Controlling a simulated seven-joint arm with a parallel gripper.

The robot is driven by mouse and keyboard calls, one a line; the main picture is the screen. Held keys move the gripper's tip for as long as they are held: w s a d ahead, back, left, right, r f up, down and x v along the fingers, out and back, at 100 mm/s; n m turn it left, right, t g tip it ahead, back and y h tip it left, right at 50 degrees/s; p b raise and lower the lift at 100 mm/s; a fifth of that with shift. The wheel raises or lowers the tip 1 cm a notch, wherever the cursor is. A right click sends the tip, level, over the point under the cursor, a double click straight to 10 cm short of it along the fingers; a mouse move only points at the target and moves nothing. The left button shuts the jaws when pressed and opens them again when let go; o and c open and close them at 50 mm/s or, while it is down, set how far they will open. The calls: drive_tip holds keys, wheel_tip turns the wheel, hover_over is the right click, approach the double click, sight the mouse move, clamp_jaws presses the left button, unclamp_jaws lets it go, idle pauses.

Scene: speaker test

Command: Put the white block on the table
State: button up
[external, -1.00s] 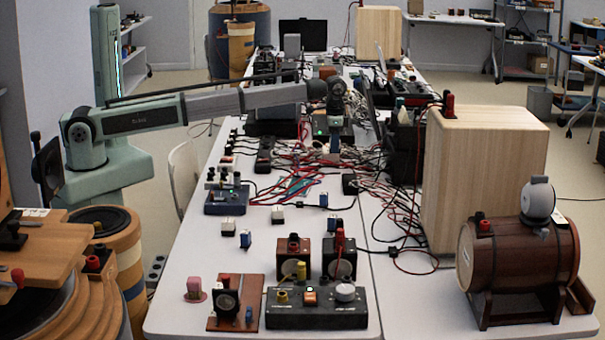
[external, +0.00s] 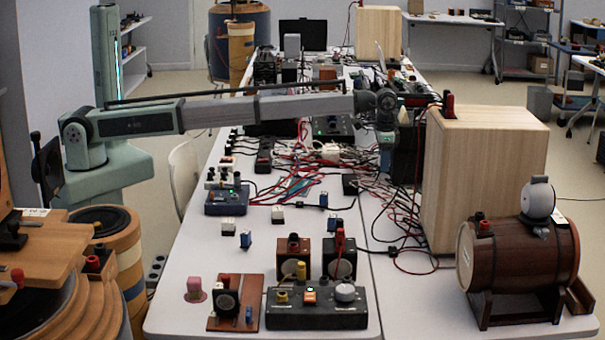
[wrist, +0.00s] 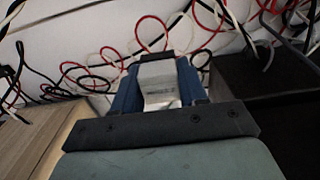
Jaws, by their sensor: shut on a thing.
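My gripper (external: 386,160) hangs over the cable-covered middle of the long white table (external: 200,290), left of the tall wooden box. In the wrist view, its two blue fingers (wrist: 157,75) are shut on a white block (wrist: 158,92), one finger on each side. The block looks pale with a small dark marking on its near face. Cables and a strip of pale surface lie beyond it. In the external view the block is too small and dark to make out at the gripper.
Red, black and white cables (external: 300,170) tangle below the gripper. The tall wooden box (external: 490,185) stands close on the right, with a wooden barrel (external: 520,255) in front. Small blocks (external: 228,227) and a black control box (external: 316,308) stand nearer. Bare tabletop lies between them.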

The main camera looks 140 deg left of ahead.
sight(382, 199)
wheel_tip(382, 199, down, 10)
drive_tip(key=shift+r, duration=0.1)
idle(0.4)
drive_tip(key=o, duration=1.1)
drive_tip(key=shift+f, duration=0.2)
drive_tip(key=shift+c, duration=0.2)
drive_tip(key=shift+r, duration=0.1)
wheel_tip(382, 199, up, 12)
drive_tip(key=shift+r, duration=0.1)
